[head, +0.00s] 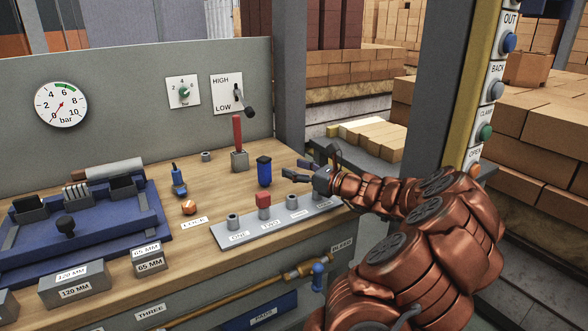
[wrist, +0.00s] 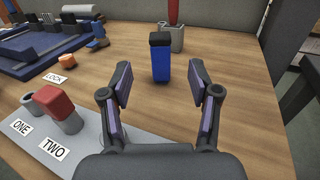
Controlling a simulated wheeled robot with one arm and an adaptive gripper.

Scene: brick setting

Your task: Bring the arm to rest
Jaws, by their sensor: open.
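My gripper (head: 308,172) is at the end of my copper-coloured arm, above the wooden bench top (head: 208,243). In the wrist view my gripper (wrist: 163,110) has its two fingers spread wide with nothing between them. A blue block-like item with a dark top (head: 264,172) stands upright on the bench. It also shows in the wrist view (wrist: 160,60), beyond the fingertips and apart from them. My arm reaches in from the right and hides part of the bench's right end.
A grey strip (head: 262,232) holds several posts, one with a red cap (head: 263,199). A red lever (head: 238,138) stands in a grey block. A blue fixture (head: 25,243) fills the left. A grey pillar (head: 428,100) with buttons rises at right. Bench around the orange knob (head: 189,207) is mostly clear.

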